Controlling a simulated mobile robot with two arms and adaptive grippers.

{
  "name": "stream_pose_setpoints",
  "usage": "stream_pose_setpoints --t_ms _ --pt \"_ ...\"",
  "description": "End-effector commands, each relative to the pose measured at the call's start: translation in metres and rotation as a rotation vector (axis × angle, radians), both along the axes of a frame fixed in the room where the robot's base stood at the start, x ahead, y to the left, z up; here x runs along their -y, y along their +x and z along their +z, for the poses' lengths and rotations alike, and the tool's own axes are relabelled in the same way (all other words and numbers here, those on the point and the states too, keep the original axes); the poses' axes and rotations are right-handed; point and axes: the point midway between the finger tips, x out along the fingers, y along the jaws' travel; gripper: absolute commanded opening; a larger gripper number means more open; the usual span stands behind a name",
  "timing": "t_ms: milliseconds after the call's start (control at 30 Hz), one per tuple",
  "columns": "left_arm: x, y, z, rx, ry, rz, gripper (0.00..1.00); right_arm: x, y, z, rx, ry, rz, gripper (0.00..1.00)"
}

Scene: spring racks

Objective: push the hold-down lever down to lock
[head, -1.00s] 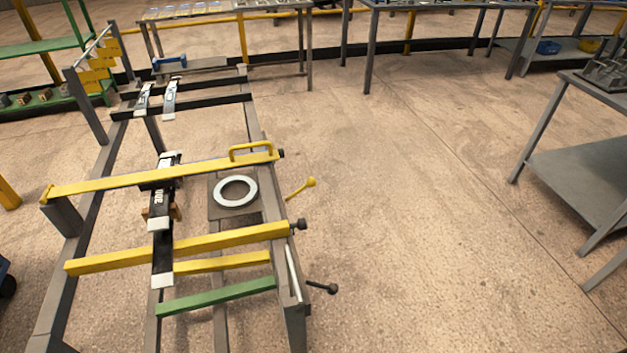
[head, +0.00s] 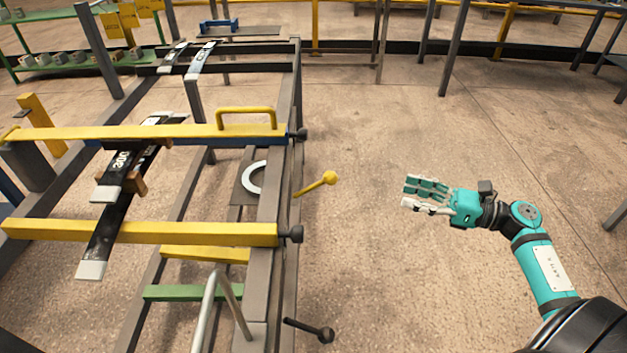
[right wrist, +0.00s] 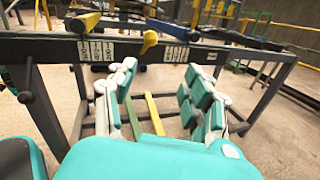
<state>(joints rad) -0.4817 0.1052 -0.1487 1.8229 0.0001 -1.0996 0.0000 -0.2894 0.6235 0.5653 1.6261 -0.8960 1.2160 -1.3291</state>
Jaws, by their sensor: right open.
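A yellow lever with a round knob (head: 318,184) sticks out to the right from the rack's side rail (head: 282,150), its knob end raised. I cannot tell for certain that it is the hold-down lever. In the right wrist view its yellow knob (right wrist: 149,40) shows end-on above the space between my fingers. A dark lever with a ball end (head: 310,330) sticks out lower on the same side. My right gripper (head: 408,194) is open and empty, to the right of the yellow lever and apart from it. My left gripper is out of view.
Two yellow bars cross the rack; the far one (head: 170,133) carries a yellow loop handle (head: 247,112). Dark leaf springs (head: 118,215) lie across the frame. A pale ring (head: 255,178) sits on a plate by the rail. The floor right of the rack is clear.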

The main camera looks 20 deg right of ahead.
Motion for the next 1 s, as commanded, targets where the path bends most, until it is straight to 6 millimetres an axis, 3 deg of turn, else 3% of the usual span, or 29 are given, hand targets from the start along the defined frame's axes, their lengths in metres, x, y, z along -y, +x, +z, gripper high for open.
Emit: stream_pose_setpoints --t_ms 100,267,800,1000 --pt "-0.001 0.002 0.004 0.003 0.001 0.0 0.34 -0.007 -0.005 0.005 0.052 -0.091 0.048 0.51" --pt "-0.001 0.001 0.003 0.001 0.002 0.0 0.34 -0.021 0.006 0.008 0.056 -0.094 0.052 0.51" --pt "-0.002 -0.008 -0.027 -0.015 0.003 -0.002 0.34 -0.107 0.083 0.009 0.055 -0.085 0.049 0.51" --pt "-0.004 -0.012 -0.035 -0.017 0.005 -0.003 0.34 -0.128 0.101 0.008 0.052 -0.086 0.047 0.51"
